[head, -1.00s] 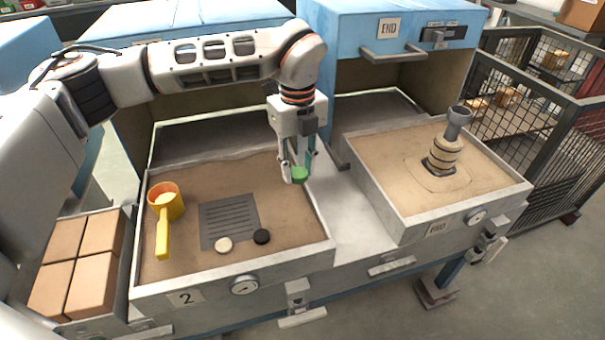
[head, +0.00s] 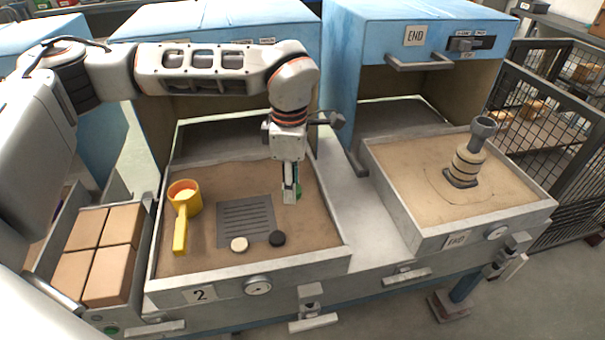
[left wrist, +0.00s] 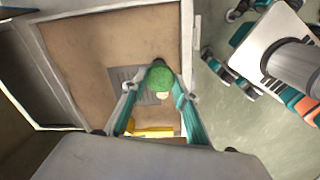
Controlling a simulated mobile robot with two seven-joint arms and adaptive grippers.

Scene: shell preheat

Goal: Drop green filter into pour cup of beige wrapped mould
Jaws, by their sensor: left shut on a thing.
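The green filter (left wrist: 160,78) is a round disc held between the fingertips of my left gripper (left wrist: 157,92). In the head view my left gripper (head: 290,196) hangs over the right part of the left sand tray, and only a sliver of the green filter (head: 299,191) shows past a finger. The beige wrapped mould (head: 468,164) stands in the sand of the right tray, slightly tilted. Its grey pour cup (head: 483,130) is on top, well to the right of the gripper. My right gripper is not in view.
The left sand tray (head: 255,270) holds a yellow ladle (head: 182,212), a grey grate (head: 246,217), a cream disc (head: 239,244) and a black disc (head: 277,238). A pale ledge (head: 352,222) separates it from the right tray (head: 400,212). A blue cabinet (head: 345,60) stands behind.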

